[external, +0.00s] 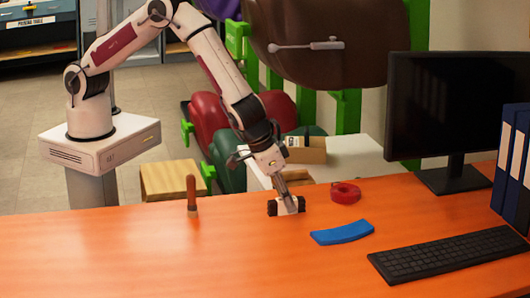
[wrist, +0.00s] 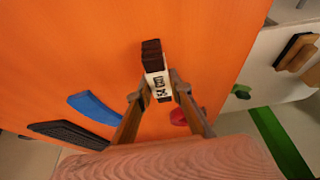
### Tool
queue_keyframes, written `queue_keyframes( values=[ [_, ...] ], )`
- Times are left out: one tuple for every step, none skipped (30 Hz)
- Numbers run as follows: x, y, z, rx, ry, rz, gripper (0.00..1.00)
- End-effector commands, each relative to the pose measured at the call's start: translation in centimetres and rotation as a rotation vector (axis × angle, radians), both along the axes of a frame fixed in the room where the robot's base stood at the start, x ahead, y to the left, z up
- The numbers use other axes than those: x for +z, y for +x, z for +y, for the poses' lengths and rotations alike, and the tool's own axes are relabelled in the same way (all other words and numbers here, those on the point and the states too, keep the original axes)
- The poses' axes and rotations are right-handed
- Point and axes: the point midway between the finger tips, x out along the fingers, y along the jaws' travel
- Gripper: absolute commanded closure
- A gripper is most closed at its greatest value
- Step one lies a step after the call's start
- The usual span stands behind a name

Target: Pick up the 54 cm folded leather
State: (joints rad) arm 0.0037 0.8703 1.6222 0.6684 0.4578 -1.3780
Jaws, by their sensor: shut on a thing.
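The folded leather (external: 273,208) is a small dark brown roll with a white band around its middle. It is at the back part of the orange table in the external view. In the wrist view the folded leather (wrist: 151,47) shows its dark end and a white label reading "54 cm". My gripper (external: 286,202) points down over it. In the wrist view my gripper (wrist: 158,88) has one finger on each side of the white band, shut on it. I cannot tell whether the leather touches the table.
On the orange table (external: 120,255), a blue curved piece (external: 342,233) and a red tape roll (external: 345,192) lie right of my gripper. A brown-handled tool (external: 191,195) stands to the left. A keyboard (external: 450,254), monitor (external: 455,110) and blue binders (external: 514,165) fill the right side. The front left is clear.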

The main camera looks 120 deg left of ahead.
Motion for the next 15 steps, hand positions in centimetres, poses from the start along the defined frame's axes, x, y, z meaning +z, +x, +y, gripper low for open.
queue_keyframes(
  values=[
    [0.2, 0.0, 0.0, 0.0, 0.0, -0.001, 1.0],
    [0.2, 0.1, 0.0, 0.001, 0.0, -0.002, 1.0],
    [0.4, 0.1, 0.0, 0.001, 0.0, -0.002, 1.0],
    [0.6, 0.1, 0.0, 0.001, 0.0, -0.003, 1.0],
    [0.7, 0.1, 0.0, 0.001, 0.0, -0.003, 1.0],
    [1.0, 0.1, 0.0, 0.001, 0.0, -0.003, 1.0],
    [1.2, 0.1, 0.0, 0.001, 0.001, -0.002, 1.0],
    [1.5, 0.1, 0.0, 0.001, 0.001, -0.002, 1.0],
    [1.9, 0.1, 0.0, 0.001, 0.001, -0.002, 1.0],
    [2.3, 0.1, 0.0, 0.001, 0.0, -0.003, 1.0],
    [2.7, 0.1, 0.0, 0.001, 0.0, -0.004, 1.0],
    [3.2, 0.1, 0.0, 0.0, 0.001, -0.004, 1.0],
    [3.6, 0.1, 0.0, 0.0, 0.001, -0.004, 1.0],
    [4.0, 0.1, 0.0, 0.002, 0.0, -0.004, 1.0],
    [4.7, 0.1, 0.0, 0.001, 0.001, -0.005, 1.0]
  ],
)
